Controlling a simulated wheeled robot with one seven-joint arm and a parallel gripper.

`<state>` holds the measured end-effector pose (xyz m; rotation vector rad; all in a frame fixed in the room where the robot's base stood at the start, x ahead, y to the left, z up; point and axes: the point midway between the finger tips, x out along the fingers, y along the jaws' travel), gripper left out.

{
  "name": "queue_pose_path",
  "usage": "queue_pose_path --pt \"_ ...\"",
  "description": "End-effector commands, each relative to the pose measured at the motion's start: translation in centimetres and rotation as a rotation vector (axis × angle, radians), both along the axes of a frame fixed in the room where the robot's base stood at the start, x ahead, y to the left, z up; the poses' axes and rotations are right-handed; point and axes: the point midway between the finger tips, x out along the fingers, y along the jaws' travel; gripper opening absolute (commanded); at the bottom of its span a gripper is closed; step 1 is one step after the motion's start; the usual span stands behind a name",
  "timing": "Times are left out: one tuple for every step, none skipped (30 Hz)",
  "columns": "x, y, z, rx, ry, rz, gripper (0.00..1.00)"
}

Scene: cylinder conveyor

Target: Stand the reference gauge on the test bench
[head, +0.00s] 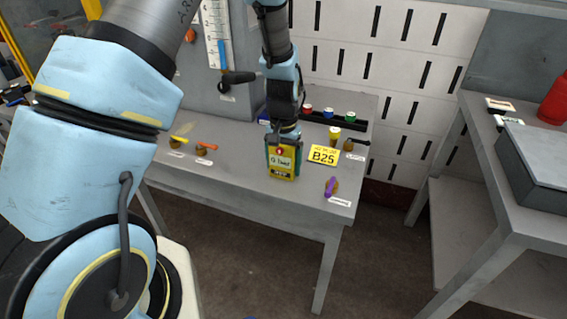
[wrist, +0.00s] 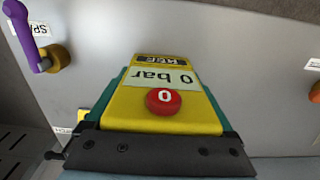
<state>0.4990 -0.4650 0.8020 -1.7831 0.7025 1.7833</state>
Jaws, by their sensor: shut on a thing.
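The reference gauge (head: 283,165) is a yellow block with a red button and a "0 bar" label. My gripper (head: 284,143) is shut on it from above, with teal pads at its sides. The gauge looks upright at the front of the grey test bench (head: 240,182). I cannot tell whether its base touches the bench top. In the wrist view the gauge (wrist: 160,95) fills the middle, with its red button and "REF" marking visible, and the bench top (wrist: 85,60) lies behind it.
A yellow B25 plate (head: 323,155) and a purple-handled valve (head: 331,187) are right of the gauge. Orange (head: 206,148) and yellow (head: 180,140) handled valves are left. Another bench (head: 500,200) stands at right. Bare bench top surrounds the gauge's front.

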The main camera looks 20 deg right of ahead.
Motion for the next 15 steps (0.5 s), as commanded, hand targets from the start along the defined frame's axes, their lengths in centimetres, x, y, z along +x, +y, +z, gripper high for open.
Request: queue_pose_path --pt "0.01 -0.01 -0.22 0.0 0.0 0.0 0.0" --pt "0.01 -0.01 -0.33 0.0 0.0 0.0 0.0" --pt "0.0 0.0 -0.27 0.0 0.0 0.0 0.91" --pt "-0.01 0.01 -0.24 0.0 0.0 0.0 0.94" --pt "-0.01 0.01 -0.24 0.0 0.0 0.0 0.97" --pt "-0.01 0.01 -0.24 0.0 0.0 0.0 1.0" --pt "-0.01 0.01 -0.24 0.001 0.001 0.0 1.0" --pt "-0.01 0.01 -0.24 0.001 0.001 0.0 1.0" --pt "-0.01 0.01 -0.23 0.001 0.001 0.0 1.0" --pt "-0.01 0.01 -0.23 0.001 0.001 0.0 1.0" --pt "-0.01 0.01 -0.23 0.0 0.0 0.0 1.0" --pt "-0.01 0.01 -0.19 0.0 0.0 0.0 1.0" --pt "0.0 0.0 -0.11 0.0 0.0 0.0 1.0" --pt "-0.01 -0.01 0.03 0.0 0.0 0.0 1.0" --pt "0.0 -0.01 0.33 0.0 0.0 0.0 1.0"
